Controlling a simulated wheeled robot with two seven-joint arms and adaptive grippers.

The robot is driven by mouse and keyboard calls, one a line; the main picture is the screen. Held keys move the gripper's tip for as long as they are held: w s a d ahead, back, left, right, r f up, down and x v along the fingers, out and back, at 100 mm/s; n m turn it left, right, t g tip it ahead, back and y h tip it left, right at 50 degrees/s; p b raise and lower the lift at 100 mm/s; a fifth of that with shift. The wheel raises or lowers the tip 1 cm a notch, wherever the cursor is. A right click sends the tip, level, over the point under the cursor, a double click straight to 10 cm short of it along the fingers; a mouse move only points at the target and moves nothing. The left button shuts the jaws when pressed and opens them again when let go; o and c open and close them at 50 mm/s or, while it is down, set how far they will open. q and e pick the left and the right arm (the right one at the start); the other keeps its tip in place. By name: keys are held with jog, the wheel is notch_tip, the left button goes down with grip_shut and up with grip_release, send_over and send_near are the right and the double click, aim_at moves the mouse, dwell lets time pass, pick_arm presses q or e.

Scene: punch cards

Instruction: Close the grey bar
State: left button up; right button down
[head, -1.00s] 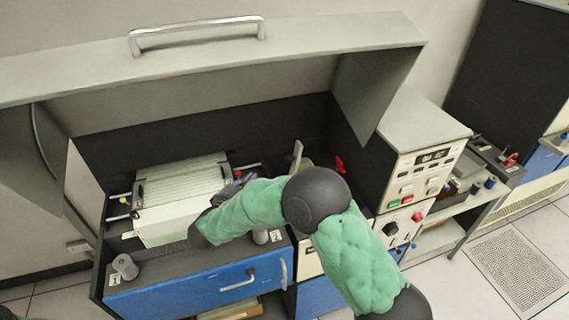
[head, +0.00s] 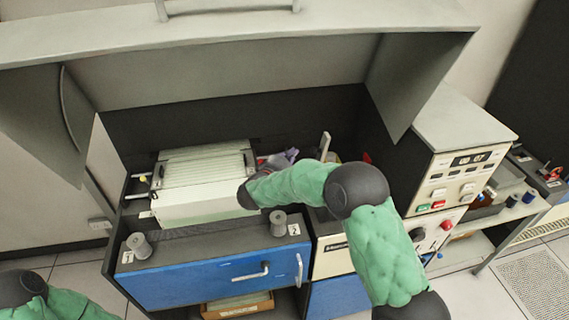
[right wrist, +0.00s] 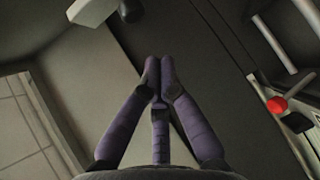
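A light grey upright bar (head: 325,146) stands in the open machine, right of my right gripper; which bar the task means is not certain. A light grey bar (right wrist: 272,43) also shows at upper right in the right wrist view. My right gripper (head: 286,158) is over the machine bed, between the card box and the upright bar, partly hidden by my green arm. In the right wrist view its purple fingers (right wrist: 160,66) are together at the tips, with nothing visible between them. My left gripper is out of view; only part of the left arm shows.
The large grey cover (head: 240,38) is raised above the machine. A white card box (head: 200,200) sits left of my right gripper. A red knob (right wrist: 277,105) is at right in the wrist view. A control box (head: 462,150) stands at right, above a blue drawer front (head: 205,277) at left.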

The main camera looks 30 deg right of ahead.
aim_at(325, 147)
jog(key=shift+s+d+f, duration=0.2)
jog(key=shift+d, duration=0.7)
jog(key=shift+s+d+f, duration=0.15)
jog(key=shift+d, duration=0.75)
jog(key=d+m+y+p, duration=0.1)
jog(key=d+p, duration=0.1)
jog(key=p, duration=0.2)
jog(key=s+d+r+m+y+p, duration=0.1)
jog(key=d+y+p, duration=0.1)
jog(key=p, duration=0.2)
jog(key=s+d+r+m+y+p, duration=0.1)
jog(key=d+p, duration=0.2)
jog(key=p, duration=0.1)
jog(key=shift+d+m+g+y, duration=0.1)
jog(key=shift+m+g+y, duration=0.2)
jog(key=shift+m+g, duration=0.1)
jog(key=s+d+f+m+y, duration=0.2)
jog(key=d+f+y, duration=0.2)
jog(key=d+f, duration=0.2)
jog(key=shift+d+m+b, duration=0.3)
jog(key=shift+d+b, duration=0.05)
jog(key=shift+d, duration=0.95)
jog(key=shift+f, duration=0.1)
